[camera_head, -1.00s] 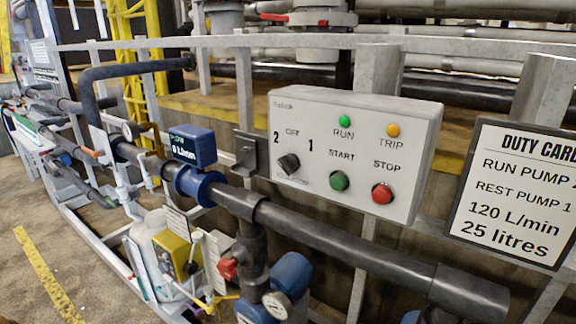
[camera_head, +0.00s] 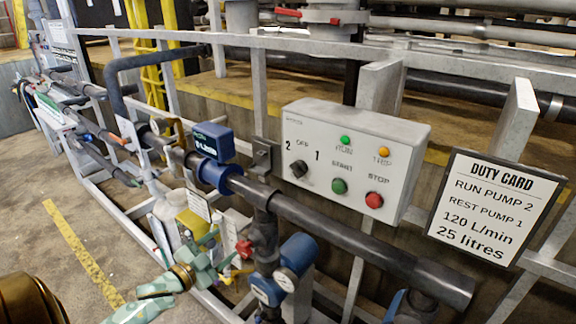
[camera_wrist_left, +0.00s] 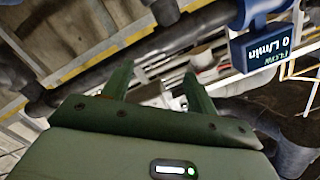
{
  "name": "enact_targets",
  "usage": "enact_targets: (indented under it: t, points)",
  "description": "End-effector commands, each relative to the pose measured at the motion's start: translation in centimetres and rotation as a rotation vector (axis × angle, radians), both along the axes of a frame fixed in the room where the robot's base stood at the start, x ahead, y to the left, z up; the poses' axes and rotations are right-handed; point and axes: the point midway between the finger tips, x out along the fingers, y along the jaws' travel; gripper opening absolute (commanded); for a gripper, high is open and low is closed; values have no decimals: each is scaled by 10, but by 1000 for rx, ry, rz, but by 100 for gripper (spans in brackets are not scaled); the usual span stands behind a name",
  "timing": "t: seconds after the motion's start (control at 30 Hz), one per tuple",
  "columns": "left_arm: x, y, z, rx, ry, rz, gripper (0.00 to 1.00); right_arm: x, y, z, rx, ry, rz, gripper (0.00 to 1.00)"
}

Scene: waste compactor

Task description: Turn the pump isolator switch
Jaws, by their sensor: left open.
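A pale control box (camera_head: 352,164) on the rail carries a black rotary selector (camera_head: 299,169) marked 2, OFF and 1. Its pointer direction is too small to read surely. A yellow box (camera_head: 192,222) stands lower left, partly behind my left gripper; no label naming an isolator is readable on either. My left gripper (camera_head: 222,248), green, is open and empty, in front of the lower pipework and below left of the control box. In the left wrist view its two fingers (camera_wrist_left: 157,82) are apart with nothing between them. My right gripper is out of view.
A red valve handle (camera_head: 244,249) and blue gauge (camera_head: 285,281) are close to the gripper. A duty card (camera_head: 494,208) hangs right, reading RUN PUMP 2.

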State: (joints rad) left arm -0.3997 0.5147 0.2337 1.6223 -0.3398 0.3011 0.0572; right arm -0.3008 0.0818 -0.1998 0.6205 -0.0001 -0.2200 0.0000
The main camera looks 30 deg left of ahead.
Motion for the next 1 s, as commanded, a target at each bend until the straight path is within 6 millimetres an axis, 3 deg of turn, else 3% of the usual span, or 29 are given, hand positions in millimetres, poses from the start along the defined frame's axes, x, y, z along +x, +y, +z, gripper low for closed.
enact_targets:
  t: [0.03, 0.1, 0.2, 0.33, 0.47, 0.8, 1.0]
  points:
    - [8, -13, 48, 18, -98, -65, 58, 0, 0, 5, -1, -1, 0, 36]
    - [11, -33, 97, 34, -219, -156, 58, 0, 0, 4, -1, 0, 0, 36]
    - [7, -61, 138, 29, -334, -259, 58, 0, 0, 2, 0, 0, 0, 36]
    - [6, -74, 150, -1, -375, -319, 58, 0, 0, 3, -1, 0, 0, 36]
    - [21, -79, 156, -7, -377, -320, 58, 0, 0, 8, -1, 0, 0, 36]
    - [98, -106, 182, -7, -377, -317, 58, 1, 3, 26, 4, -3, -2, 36]
    - [133, -118, 192, -7, -374, -317, 58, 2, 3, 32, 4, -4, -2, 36]
